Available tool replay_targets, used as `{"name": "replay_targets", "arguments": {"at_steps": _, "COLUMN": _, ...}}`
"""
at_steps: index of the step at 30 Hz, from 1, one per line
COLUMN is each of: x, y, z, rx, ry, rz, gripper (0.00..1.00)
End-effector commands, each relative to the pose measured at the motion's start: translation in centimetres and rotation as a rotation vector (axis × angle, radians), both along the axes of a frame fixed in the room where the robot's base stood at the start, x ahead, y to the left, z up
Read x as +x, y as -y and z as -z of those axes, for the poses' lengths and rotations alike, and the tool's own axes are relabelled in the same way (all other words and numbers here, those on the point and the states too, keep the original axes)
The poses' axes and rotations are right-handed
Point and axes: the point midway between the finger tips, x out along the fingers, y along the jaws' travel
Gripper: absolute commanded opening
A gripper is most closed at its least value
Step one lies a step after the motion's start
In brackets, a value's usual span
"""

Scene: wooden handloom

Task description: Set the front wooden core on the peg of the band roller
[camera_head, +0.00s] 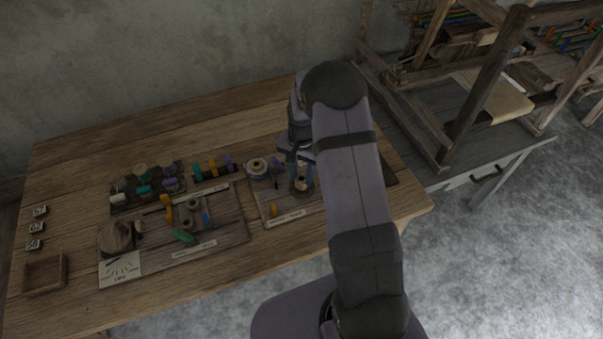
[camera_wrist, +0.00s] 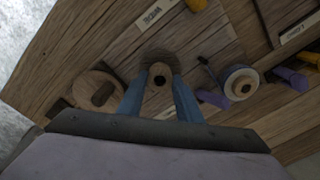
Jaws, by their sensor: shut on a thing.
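My gripper (camera_wrist: 160,82) points down over the right-hand board, its two blue fingers closed on the sides of a small pale wooden core with a dark hole (camera_wrist: 161,72). In the head view the core (camera_head: 302,184) shows between the fingers. A darker round wooden piece (camera_wrist: 157,56) lies behind the core; I cannot tell whether the core touches it or sits on a peg. A round wooden disc with a dark block (camera_wrist: 98,88) is beside the gripper in the wrist view; my arm hides it in the head view. I cannot tell which piece is the band roller.
A yellow piece (camera_head: 273,209) lies near the board's front edge. The left board (camera_head: 225,235) holds several small parts. A loom (camera_head: 440,150) stands to the right.

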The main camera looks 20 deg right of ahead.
Motion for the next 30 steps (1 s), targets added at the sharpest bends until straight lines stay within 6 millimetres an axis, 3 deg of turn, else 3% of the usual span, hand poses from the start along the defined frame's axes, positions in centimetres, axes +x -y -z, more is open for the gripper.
{"name": "replay_targets", "arguments": {"at_steps": 24, "x": 0.02, "y": 0.01, "z": 0.38, "rx": -0.001, "ry": 0.001, "rz": 0.000, "gripper": 0.17}}
{"name": "replay_targets", "arguments": {"at_steps": 25, "x": 0.03, "y": 0.00, "z": 0.38, "rx": -0.001, "ry": 0.001, "rz": 0.000, "gripper": 0.39}}
{"name": "replay_targets", "arguments": {"at_steps": 27, "x": 0.03, "y": 0.00, "z": 0.38, "rx": -0.001, "ry": 0.001, "rz": 0.000, "gripper": 0.54}}
{"name": "replay_targets", "arguments": {"at_steps": 30, "x": 0.02, "y": 0.01, "z": 0.38, "rx": -0.001, "ry": 0.001, "rz": 0.000, "gripper": 0.54}}
